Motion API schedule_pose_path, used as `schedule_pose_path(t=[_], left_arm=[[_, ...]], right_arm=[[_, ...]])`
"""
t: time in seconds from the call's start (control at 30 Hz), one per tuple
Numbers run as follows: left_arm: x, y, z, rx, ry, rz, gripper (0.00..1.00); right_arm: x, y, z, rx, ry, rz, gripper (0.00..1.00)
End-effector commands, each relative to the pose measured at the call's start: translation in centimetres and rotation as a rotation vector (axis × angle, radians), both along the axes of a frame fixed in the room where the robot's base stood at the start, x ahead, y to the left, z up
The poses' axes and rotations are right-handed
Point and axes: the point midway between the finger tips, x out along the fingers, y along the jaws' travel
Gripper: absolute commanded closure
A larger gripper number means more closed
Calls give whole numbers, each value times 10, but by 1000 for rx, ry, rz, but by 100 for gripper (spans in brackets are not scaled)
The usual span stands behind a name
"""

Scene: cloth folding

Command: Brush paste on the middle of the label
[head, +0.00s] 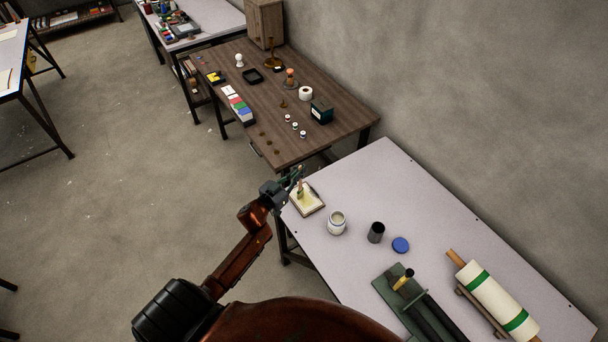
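My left gripper (292,179) is at the left end of the pale table, just over a small pale label (312,205) on a flat board. It appears shut on a small brush (300,190), held roughly upright with its lower end at the label. Whether the bristles touch it is too small to tell. A white open jar (337,223), apparently the paste jar, stands to the right of the label. My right gripper is not in view.
On the pale table (380,170) stand a dark cup (376,232), a blue lid (400,245), a dark green rack (390,290) with a yellow-and-black tool (403,279), and a white roll with green bands (495,294). A wooden table (335,125) with small items adjoins behind.

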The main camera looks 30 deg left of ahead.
Motion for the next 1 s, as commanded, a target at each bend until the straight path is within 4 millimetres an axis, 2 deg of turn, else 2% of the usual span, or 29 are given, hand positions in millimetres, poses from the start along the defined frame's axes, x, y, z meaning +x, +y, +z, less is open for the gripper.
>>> schedule_pose_path(t=[0.4,0.47,0.53,1.0], left_arm=[[4,36,0,2,0,1,100],[4,34,9,0,-1,0,100],[3,34,28,4,-4,-1,100],[6,30,66,1,-2,-5,100]], right_arm=[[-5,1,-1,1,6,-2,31],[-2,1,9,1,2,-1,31],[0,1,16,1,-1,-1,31],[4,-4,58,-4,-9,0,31]])
